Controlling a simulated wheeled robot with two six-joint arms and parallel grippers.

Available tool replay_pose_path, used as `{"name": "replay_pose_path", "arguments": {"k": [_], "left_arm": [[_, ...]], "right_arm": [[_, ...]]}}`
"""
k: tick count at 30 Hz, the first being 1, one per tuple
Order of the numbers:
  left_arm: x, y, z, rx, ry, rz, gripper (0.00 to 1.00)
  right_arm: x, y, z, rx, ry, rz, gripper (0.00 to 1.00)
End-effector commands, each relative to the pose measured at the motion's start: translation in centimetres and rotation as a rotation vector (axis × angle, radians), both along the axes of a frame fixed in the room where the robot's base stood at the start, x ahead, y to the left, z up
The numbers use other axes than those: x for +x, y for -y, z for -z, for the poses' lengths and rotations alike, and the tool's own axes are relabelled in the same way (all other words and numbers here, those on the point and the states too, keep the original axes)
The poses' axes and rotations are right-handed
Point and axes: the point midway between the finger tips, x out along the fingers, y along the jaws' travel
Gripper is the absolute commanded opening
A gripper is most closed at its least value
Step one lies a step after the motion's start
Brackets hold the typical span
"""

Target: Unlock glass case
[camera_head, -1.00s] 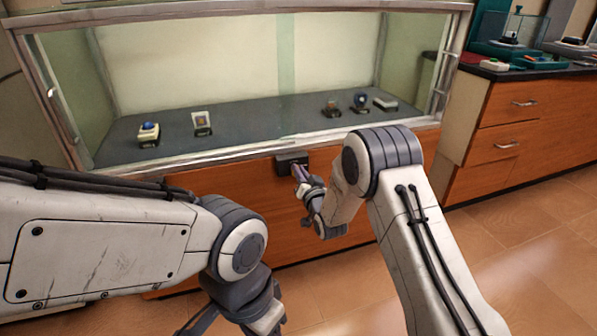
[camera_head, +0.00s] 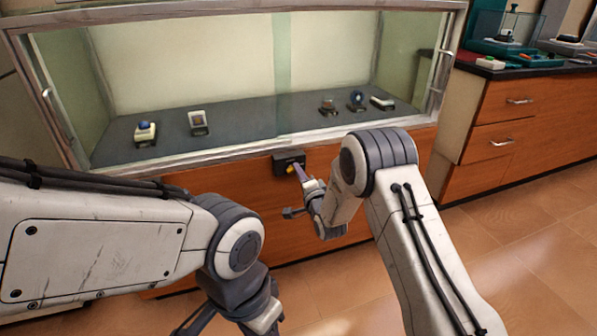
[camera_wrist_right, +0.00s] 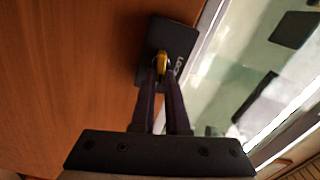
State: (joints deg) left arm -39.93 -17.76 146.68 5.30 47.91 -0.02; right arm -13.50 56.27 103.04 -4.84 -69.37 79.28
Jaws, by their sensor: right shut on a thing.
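The glass case (camera_head: 190,60) has a wooden base, and a black lock box (camera_head: 284,161) is fixed on that base just below the glass. The lock box also shows in the right wrist view (camera_wrist_right: 172,38). A small yellow piece, seemingly a key (camera_wrist_right: 161,62), is at the lock face between my right fingertips. My right gripper (camera_head: 297,170) is shut on it, with its fingers pointing at the lock. How far the key is inside the lock is hidden. My left gripper (camera_head: 230,322) hangs low at the bottom edge, partly cut off, with its jaws unclear.
Several small exhibits stand on the dark shelf (camera_head: 240,121) inside the glass. A wooden drawer cabinet (camera_head: 500,125) with more items on top stands at the right. The tiled floor (camera_head: 500,250) on the right is clear.

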Motion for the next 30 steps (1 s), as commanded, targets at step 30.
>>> {"name": "replay_pose_path", "arguments": {"k": [30], "left_arm": [[-0.01,0.0,-0.12,0.0,0.0,0.0,0.5]], "right_arm": [[0.06,0.2,0.34,0.222,-0.073,0.004,0.16]]}}
